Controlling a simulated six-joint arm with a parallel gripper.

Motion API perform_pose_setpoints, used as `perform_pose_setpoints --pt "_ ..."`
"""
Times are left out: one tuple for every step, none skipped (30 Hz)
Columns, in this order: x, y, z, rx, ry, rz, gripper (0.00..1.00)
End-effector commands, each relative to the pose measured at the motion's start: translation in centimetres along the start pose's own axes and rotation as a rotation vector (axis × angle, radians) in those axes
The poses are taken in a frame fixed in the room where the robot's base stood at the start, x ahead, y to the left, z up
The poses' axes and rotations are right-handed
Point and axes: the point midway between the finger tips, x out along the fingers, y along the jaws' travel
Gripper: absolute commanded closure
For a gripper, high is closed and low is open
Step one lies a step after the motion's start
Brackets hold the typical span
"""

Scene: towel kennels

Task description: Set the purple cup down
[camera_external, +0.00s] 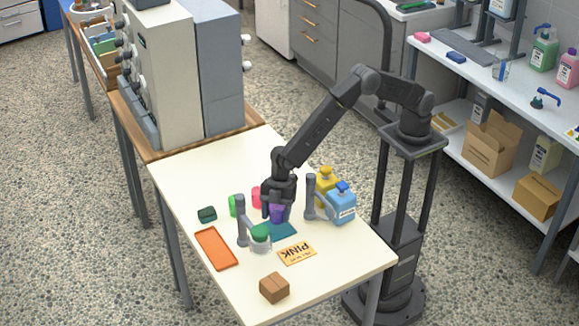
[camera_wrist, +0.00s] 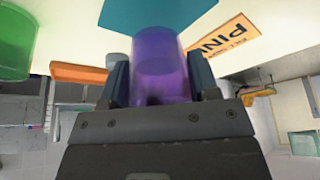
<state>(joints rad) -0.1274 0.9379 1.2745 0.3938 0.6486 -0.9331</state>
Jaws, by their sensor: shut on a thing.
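The purple cup (camera_external: 277,214) is between the fingers of my gripper (camera_external: 277,207), over the table near the teal mat (camera_external: 284,231). In the wrist view my gripper (camera_wrist: 160,85) is shut on the purple cup (camera_wrist: 161,62), with a finger on each side. The teal mat (camera_wrist: 155,12) shows just beyond the cup there. I cannot tell whether the cup's base touches a surface.
A green cup (camera_external: 233,206) and a pink cup (camera_external: 256,196) stand left of my gripper. Grey stands (camera_external: 242,222), (camera_external: 310,197) flank it. Blue (camera_external: 341,206) and yellow bottles stand right. A PINK card (camera_external: 297,254), orange tray (camera_external: 215,249) and box (camera_external: 274,288) lie in front.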

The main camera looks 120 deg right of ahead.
Motion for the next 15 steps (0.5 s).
perform_pose_setpoints --pt "-1.2 0.0 -0.6 -0.003 0.004 0.003 0.71" --pt "-1.7 0.0 -0.8 -0.003 0.003 0.002 0.71" --pt "-2.5 0.0 -1.1 -0.003 0.003 0.003 0.71" --pt "-3.0 0.0 -1.3 -0.002 0.003 0.002 0.71" --pt "-3.5 0.0 -1.5 -0.002 0.003 0.001 0.71" --pt "-4.1 0.0 -1.8 -0.002 0.003 0.002 0.71" --pt "-4.5 0.0 -1.9 -0.002 0.003 0.002 0.71" --pt "-4.8 0.0 -2.0 -0.002 0.002 0.001 0.71" --pt "-5.3 0.0 -2.2 0.0 0.002 0.001 0.71" --pt "-5.7 0.1 -2.2 0.002 0.002 0.002 0.71" --pt "-6.0 0.1 -2.0 0.006 0.002 0.003 0.71" --pt "-6.4 0.2 -1.7 0.014 0.002 0.006 0.71" --pt "-6.8 0.3 -1.3 0.023 0.002 0.008 0.71" --pt "-7.1 0.4 -0.8 0.033 0.003 0.01 0.71" --pt "-7.6 0.6 0.1 0.05 0.004 0.016 0.71"
